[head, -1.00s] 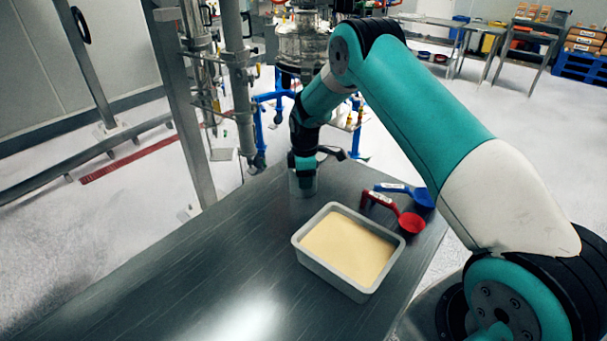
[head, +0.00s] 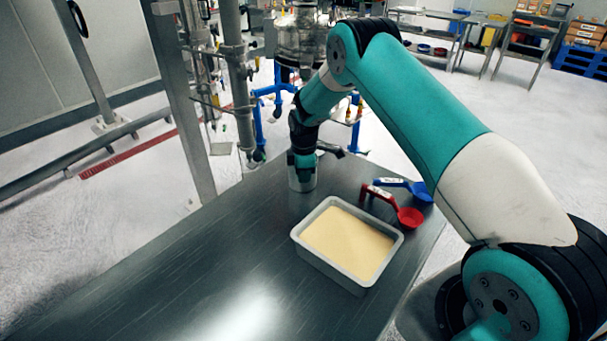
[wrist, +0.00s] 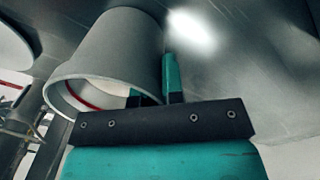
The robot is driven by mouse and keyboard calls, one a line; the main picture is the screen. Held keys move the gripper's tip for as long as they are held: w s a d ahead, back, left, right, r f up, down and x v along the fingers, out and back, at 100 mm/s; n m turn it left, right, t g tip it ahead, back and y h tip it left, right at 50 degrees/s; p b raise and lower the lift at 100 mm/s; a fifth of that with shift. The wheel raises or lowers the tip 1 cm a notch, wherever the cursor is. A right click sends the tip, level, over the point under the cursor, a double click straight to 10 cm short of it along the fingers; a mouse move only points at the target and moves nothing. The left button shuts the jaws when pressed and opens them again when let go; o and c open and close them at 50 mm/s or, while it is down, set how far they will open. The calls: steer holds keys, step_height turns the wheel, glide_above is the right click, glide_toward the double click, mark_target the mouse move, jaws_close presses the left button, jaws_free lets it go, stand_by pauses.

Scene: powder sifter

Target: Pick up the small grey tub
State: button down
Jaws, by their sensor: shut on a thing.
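The small grey tub (head: 302,182) is at the far end of the steel table, near its left edge. In the wrist view the tub (wrist: 108,55) fills the upper left, with its round rim facing the camera. My gripper (head: 302,160) is above it and shut on its wall. In the wrist view my gripper (wrist: 158,85) has one finger outside the wall and the other at the rim, partly hidden inside. The tub looks upright and at table level. I cannot tell whether its base touches the table.
A large grey tray (head: 310,258) of pale powder stands nearer on the steel table (head: 190,270). A red scoop (head: 408,217) and a blue scoop (head: 420,190) lie to the right of the tub. The table's left part is clear. Metal posts (head: 180,100) stand beyond the left edge.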

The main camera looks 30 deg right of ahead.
step_height(320, 180, up, 20)
steer(key=b, duration=0.5)
step_height(320, 180, up, 5)
steer(key=p, duration=0.4)
steer(key=shift+f, duration=0.1)
steer(key=shift+a, duration=0.15)
stand_by(0.3)
